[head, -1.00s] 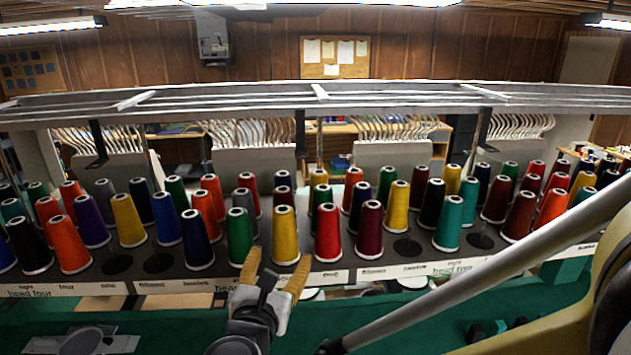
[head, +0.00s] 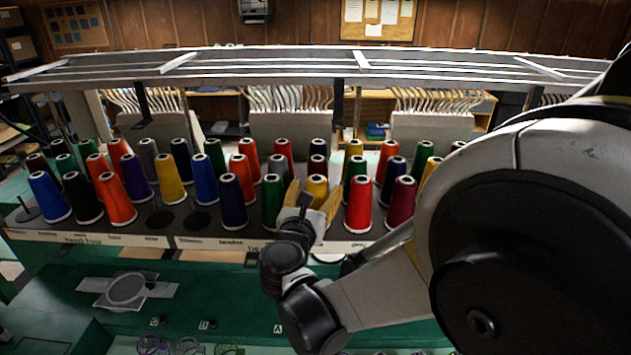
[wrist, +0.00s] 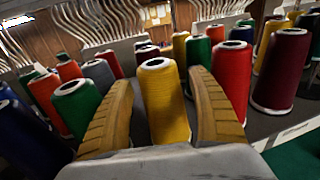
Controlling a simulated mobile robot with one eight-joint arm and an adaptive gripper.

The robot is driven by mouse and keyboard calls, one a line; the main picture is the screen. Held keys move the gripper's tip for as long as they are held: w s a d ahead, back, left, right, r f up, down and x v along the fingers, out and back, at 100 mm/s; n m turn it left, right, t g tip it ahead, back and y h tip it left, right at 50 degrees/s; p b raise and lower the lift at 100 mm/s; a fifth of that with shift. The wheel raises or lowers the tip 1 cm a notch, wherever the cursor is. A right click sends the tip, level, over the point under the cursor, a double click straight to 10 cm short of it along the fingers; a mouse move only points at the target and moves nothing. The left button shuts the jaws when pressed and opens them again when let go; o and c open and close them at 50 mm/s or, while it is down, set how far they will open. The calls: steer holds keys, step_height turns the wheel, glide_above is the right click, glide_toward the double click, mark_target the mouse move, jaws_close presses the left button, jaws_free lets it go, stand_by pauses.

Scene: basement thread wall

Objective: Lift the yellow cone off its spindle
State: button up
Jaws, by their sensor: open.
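The yellow cone (head: 317,190) stands upright in the front row of the thread rack, between a green cone and a red cone. In the wrist view the yellow cone (wrist: 164,100) sits between the two tan fingers, with a gap visible on each side. My gripper (head: 310,197) is open, its fingers on either side of the cone and pointing toward the rack; the gripper also shows in the wrist view (wrist: 163,105). The cone's lower part is hidden behind my gripper. Its spindle cannot be seen.
A green cone (wrist: 76,105) is close outside the left finger and a red cone (wrist: 231,75) close outside the right. More cones stand behind. A metal rail (head: 270,68) runs above the rack. Bare spots on the rack show at the left.

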steer(key=shift+s, duration=0.15)
steer(key=c, duration=1.4)
steer(key=shift+o, duration=0.2)
step_height(320, 180, up, 10)
